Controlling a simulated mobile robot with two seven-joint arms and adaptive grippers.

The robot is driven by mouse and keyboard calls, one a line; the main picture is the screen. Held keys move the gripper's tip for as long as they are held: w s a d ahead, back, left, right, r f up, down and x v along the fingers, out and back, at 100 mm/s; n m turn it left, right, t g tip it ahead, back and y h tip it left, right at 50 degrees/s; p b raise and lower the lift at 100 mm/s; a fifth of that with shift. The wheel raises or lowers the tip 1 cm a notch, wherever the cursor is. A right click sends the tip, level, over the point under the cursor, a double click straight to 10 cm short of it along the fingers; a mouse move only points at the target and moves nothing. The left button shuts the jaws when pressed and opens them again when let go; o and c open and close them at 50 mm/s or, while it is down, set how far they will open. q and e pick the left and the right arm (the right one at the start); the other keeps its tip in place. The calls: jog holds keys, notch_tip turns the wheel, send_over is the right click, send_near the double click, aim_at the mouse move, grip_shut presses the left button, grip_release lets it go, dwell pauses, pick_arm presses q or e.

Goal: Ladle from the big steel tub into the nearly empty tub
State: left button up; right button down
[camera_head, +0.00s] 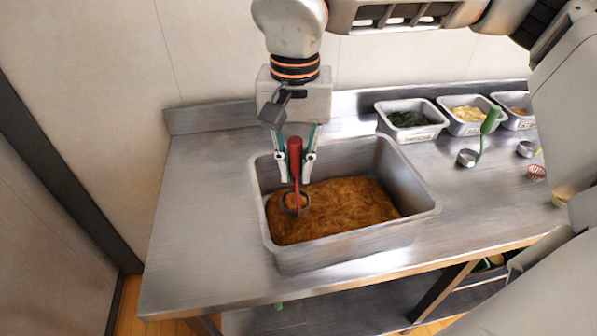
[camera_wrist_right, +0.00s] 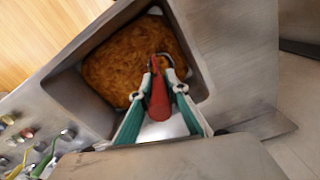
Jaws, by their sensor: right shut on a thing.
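The big steel tub (camera_head: 345,246) stands on the steel counter, with brown, stringy food (camera_head: 345,208) over its floor. It also shows in the right wrist view (camera_wrist_right: 195,62). My right gripper (camera_head: 295,165) is over the tub's left part, shut on the red handle (camera_head: 295,150) of a ladle. The handle is near upright, and the round ladle head (camera_head: 295,204) is down at the food; how deep it sits is unclear. The wrist view shows the red handle (camera_wrist_right: 159,100) between my fingers. No tub can be clearly told as nearly empty. My left gripper is not in view.
Small steel tubs stand at the back right: one with dark greens (camera_head: 440,126), one with pale yellow food (camera_head: 452,108), and one with orange food (camera_head: 512,125). The counter's left part (camera_head: 195,220) is clear.

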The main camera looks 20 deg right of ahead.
aim_at(296, 140)
notch_tip(296, 140, up, 4)
jog(key=shift+f+p, duration=0.2)
jog(key=shift+p, duration=0.95)
notch_tip(296, 140, up, 4)
jog(key=p, duration=0.3)
jog(key=shift+f, duration=0.2)
notch_tip(296, 140, up, 3)
jog(key=p, duration=0.3)
jog(key=shift+r, duration=0.1)
jog(key=shift+r+p, duration=0.3)
